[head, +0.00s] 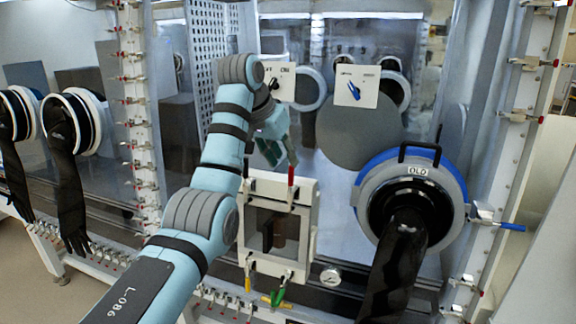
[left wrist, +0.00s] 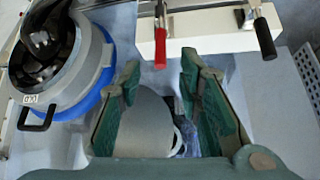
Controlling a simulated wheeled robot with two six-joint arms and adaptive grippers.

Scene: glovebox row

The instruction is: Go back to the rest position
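My left arm reaches up from the bottom of the head view, and its green left gripper (head: 281,158) hangs in front of the glovebox window, above the small square door. In the left wrist view the same gripper (left wrist: 160,72) has its two fingers spread wide with nothing between them. A grey round disc (left wrist: 147,120) shows beyond the fingers. My right gripper is in neither view.
A blue-ringed port labelled OLD (head: 361,205) with a black glove (head: 400,258) is right of the gripper. Black gloves (head: 70,195) hang at left.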

